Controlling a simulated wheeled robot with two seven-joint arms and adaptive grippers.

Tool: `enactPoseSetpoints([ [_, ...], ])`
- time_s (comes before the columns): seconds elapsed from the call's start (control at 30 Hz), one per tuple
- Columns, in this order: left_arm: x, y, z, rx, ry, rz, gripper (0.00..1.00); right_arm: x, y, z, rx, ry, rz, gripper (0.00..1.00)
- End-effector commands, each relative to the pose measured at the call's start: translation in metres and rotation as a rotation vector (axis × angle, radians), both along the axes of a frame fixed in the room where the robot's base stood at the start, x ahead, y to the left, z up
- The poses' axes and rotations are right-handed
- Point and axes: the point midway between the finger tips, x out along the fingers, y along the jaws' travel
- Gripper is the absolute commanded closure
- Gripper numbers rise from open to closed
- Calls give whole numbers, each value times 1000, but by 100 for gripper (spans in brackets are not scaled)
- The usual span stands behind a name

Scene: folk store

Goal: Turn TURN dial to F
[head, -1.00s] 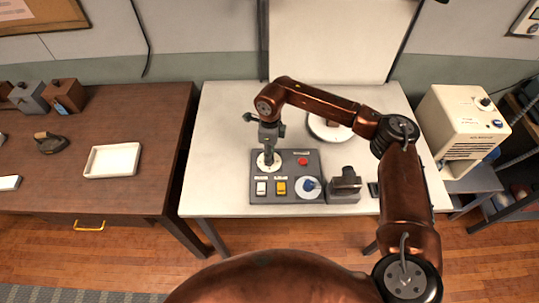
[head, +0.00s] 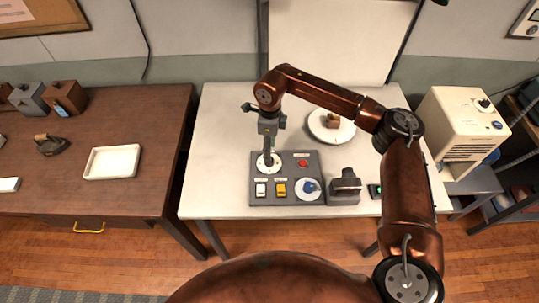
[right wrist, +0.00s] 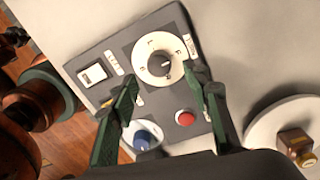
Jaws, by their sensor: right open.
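A grey control panel (head: 300,170) lies on the white table. Its lettered white dial (head: 262,168) is at the back left, partly hidden by my right gripper (head: 268,153). In the right wrist view the dial (right wrist: 146,68) shows a dark centre knob and small letters, not all legible. My right gripper (right wrist: 164,76) is open, its two green-padded fingers apart and pointing toward the dial, with nothing between them. I cannot tell whether the tips touch the knob. A second white dial with a blue knob (head: 309,188) is at the front right. My left gripper is not in view.
The panel carries a red button (head: 303,162), a white switch (head: 261,189) and a yellow switch (head: 280,188). A dark device (head: 345,186) stands right of it. A plate (head: 342,133) with a small brown object is behind.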

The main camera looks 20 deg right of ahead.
Motion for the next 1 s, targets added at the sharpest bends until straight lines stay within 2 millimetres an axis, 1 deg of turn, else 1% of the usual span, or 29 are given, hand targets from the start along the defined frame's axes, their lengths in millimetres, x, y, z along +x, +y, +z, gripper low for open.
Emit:
enactPoseSetpoints([
  [0.03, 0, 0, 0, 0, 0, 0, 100, 1, 0, 12, 0, -2, 0, 56],
  [0.2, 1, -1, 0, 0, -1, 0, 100, 2, -1, 45, 0, -2, 0, 56],
  [0.3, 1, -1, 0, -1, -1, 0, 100, 3, -2, 58, -1, -2, -1, 56],
  [0.4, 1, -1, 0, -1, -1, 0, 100, 3, -2, 67, 0, 0, -1, 56],
  [0.53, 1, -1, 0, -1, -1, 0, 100, 3, -2, 71, 0, 1, -1, 56],
  [1.0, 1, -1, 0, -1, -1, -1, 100, 3, -2, 72, 0, 1, 0, 56],
])
